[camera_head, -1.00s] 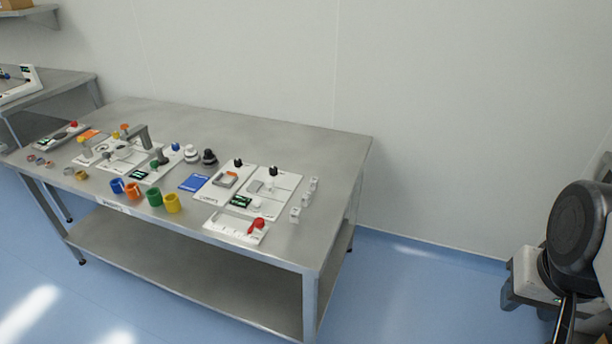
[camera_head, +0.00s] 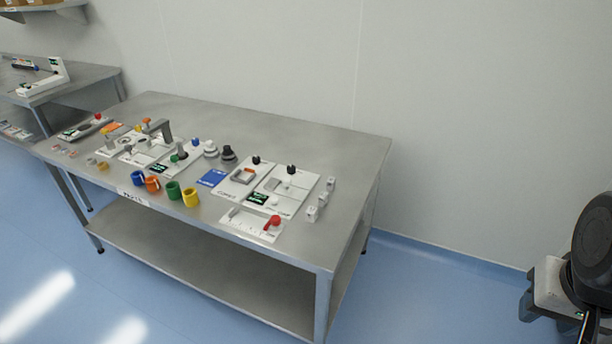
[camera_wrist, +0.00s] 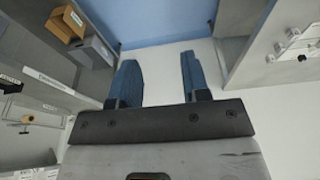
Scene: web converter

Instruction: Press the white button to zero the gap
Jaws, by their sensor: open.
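A small white button (camera_head: 275,201) appears on a white panel (camera_head: 299,186) at the right part of the steel bench, beside a small dark green display (camera_head: 257,198). It is too small here to read any label. A black knob (camera_head: 291,169) stands at the back of the same panel. My gripper (camera_wrist: 158,65) shows in the wrist view with its two blue fingers apart and nothing between them. The gripper is away from the bench panels, and its fingers do not show in the head view.
The steel bench (camera_head: 330,150) holds several panels, coloured cups, a blue card (camera_head: 212,178) and a white plate with a red lever (camera_head: 272,223). Small white blocks (camera_head: 312,214) stand near its right edge. Blue floor (camera_head: 420,290) lies open to the right. Shelves and boxes (camera_wrist: 65,22) show in the wrist view.

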